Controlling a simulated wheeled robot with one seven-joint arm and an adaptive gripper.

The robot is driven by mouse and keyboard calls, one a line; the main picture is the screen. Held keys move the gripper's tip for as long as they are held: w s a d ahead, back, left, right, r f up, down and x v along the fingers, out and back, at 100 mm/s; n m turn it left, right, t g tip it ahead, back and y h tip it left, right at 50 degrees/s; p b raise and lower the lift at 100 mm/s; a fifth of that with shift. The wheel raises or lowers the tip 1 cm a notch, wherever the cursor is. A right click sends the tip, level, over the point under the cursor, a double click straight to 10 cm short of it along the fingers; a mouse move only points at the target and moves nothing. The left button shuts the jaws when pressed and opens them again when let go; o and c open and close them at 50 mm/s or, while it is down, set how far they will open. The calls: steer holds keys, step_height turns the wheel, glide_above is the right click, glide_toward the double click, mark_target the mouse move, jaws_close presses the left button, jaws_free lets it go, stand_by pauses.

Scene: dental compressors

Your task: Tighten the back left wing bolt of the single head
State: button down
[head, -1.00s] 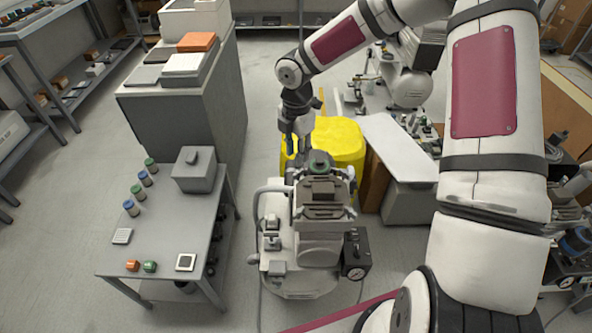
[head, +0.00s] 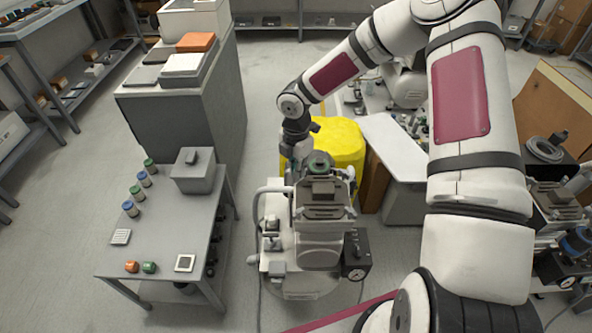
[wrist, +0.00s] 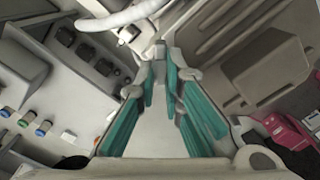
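The single head compressor (head: 320,252) stands on the floor at the middle of the head view, with its ribbed grey head on top. My gripper (wrist: 160,75) is at the back left of that head, pointing down. In the head view my gripper's fingertips are hidden behind the head. In the wrist view the teal-padded fingers stand a small gap apart. A small grey upright piece, which looks like the back left wing bolt (wrist: 158,47), shows at the fingertips, between or just beyond them. I cannot tell whether the pads touch it.
A grey table (head: 160,235) with small coloured knobs and a grey box (head: 193,170) stands to the left. A yellow bin (head: 340,140) is close behind the compressor. A black gauge box (head: 356,254) is on its right side. A curved pale hose (wrist: 120,18) passes near the fingers.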

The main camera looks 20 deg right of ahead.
stand_by(0.4)
steer(key=m, duration=0.5)
steer(key=shift+w+a+m+b, duration=0.1)
steer(key=shift+w+m+b, duration=0.15)
steer(key=shift+m+b, duration=0.1)
steer(key=m, duration=0.5)
steer(key=shift+w+b, duration=0.15)
steer(key=shift+b, duration=0.25)
steer(key=m, duration=0.4)
steer(key=shift+w+m+b, duration=0.15)
steer(key=shift+m+b, duration=0.1)
steer(key=shift+b, duration=0.15)
steer(key=shift+d+m, duration=0.25)
steer(key=shift+m, duration=1.15)
steer(key=c, duration=1.7)
jaws_free()
